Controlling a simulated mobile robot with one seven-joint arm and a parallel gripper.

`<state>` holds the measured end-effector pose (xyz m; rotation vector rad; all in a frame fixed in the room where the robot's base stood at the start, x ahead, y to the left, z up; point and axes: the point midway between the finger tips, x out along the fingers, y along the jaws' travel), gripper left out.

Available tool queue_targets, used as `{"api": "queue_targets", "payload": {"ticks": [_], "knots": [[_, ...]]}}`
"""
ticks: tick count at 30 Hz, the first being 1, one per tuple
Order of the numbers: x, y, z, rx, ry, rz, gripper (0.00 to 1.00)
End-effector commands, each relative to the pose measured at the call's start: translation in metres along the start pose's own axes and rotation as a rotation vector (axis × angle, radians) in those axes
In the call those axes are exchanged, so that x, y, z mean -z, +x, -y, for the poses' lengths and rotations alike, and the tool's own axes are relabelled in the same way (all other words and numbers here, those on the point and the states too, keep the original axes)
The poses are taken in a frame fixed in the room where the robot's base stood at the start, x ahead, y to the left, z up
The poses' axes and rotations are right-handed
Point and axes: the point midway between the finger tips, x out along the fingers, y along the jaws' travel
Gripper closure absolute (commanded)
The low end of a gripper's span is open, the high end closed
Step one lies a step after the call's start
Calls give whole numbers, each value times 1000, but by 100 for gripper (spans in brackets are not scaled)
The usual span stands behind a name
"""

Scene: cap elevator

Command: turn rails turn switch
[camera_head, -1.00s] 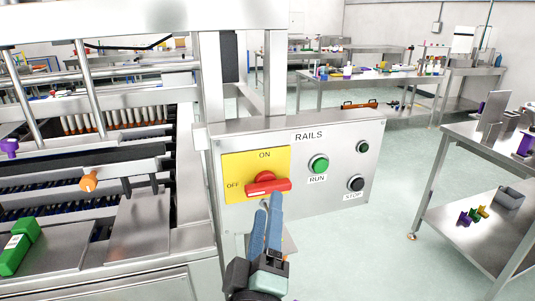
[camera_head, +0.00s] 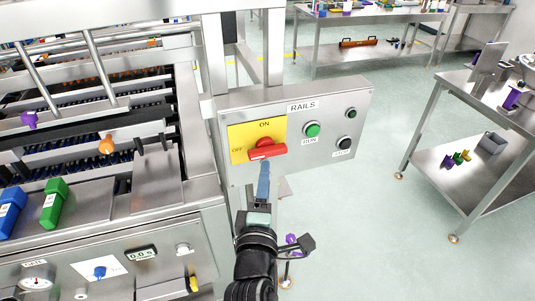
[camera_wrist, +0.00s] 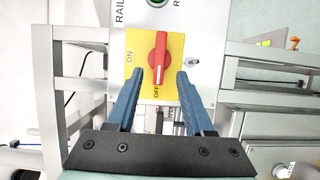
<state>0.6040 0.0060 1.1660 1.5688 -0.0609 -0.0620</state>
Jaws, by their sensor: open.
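The rails turn switch (camera_head: 267,150) is a red handle on a yellow plate (camera_head: 240,132) marked ON and OFF, on the panel labelled RAILS. Its handle lies roughly crosswise, with its white-marked end toward OFF. In the wrist view the red handle (camera_wrist: 159,58) stands upright in the picture, its marked end at OFF. My gripper (camera_head: 264,168) is just below the switch in the head view, its blue fingers seen edge-on. In the wrist view my gripper (camera_wrist: 158,73) is open and empty, with a finger on each side of the handle's lower end. No contact is visible.
A green RUN button (camera_head: 312,129) and a black STOP button (camera_head: 345,143) sit right of the switch on the grey panel (camera_head: 290,172). A metal machine (camera_head: 168,218) stands at left. A steel side table (camera_head: 478,99) stands at right, with open floor between.

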Motion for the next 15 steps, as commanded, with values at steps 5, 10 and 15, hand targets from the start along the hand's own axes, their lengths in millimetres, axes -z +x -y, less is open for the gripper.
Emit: {"api": "queue_targets", "payload": {"ticks": [5, 10, 15], "knots": [[0, 32, -2, -2, 1, 1, 48], [0, 53, -1, -1, 1, 1, 48], [0, 64, -1, -1, 1, 0, 48]]}}
